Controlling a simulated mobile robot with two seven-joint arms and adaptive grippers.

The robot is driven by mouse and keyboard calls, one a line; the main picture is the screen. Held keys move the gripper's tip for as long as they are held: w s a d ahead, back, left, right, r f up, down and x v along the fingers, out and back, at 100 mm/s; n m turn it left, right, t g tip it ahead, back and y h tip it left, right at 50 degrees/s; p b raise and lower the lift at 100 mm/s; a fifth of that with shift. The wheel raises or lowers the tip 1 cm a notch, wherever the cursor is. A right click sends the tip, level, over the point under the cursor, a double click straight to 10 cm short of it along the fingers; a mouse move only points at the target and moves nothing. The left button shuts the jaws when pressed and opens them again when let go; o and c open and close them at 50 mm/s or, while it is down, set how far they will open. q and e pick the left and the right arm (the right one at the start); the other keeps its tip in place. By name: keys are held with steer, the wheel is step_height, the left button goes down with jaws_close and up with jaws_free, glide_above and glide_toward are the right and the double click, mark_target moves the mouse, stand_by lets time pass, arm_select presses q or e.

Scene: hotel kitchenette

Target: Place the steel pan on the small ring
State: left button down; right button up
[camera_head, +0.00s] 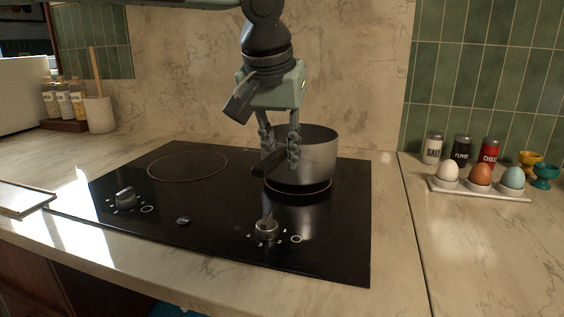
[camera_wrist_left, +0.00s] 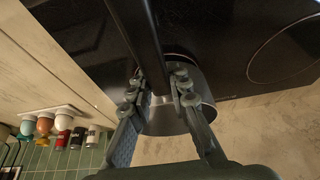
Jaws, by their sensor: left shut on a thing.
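The steel pan (camera_head: 308,160) is upright over the right side of the black hob. Its dark handle (camera_head: 272,164) points toward the front left. My left gripper (camera_head: 279,148) is shut on this handle, from above. The small ring (camera_head: 298,196) lies under the pan; only its front edge shows, and I cannot tell whether the pan's base touches the glass. In the left wrist view, the handle (camera_wrist_left: 146,35) runs between the fingertips of my left gripper (camera_wrist_left: 158,82), with the pan (camera_wrist_left: 168,122) partly hidden behind them. My right gripper is not in view.
The large ring (camera_head: 187,165) at the hob's back left is empty. Two knobs (camera_head: 266,227) (camera_head: 125,196) stand at the hob's front. To the right are an egg tray (camera_head: 480,190), shakers (camera_head: 461,150) and egg cups (camera_head: 544,172). Bottles (camera_head: 70,102) and a utensil crock (camera_head: 99,114) stand back left.

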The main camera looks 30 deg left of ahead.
arm_select(q)
steer(key=shift+w+f, duration=0.1)
steer(key=shift+f, duration=0.7)
steer(key=c, duration=1.4)
jaws_free()
steer(key=shift+f, duration=0.1)
steer(key=shift+c, duration=0.2)
steer(key=v, duration=1.2)
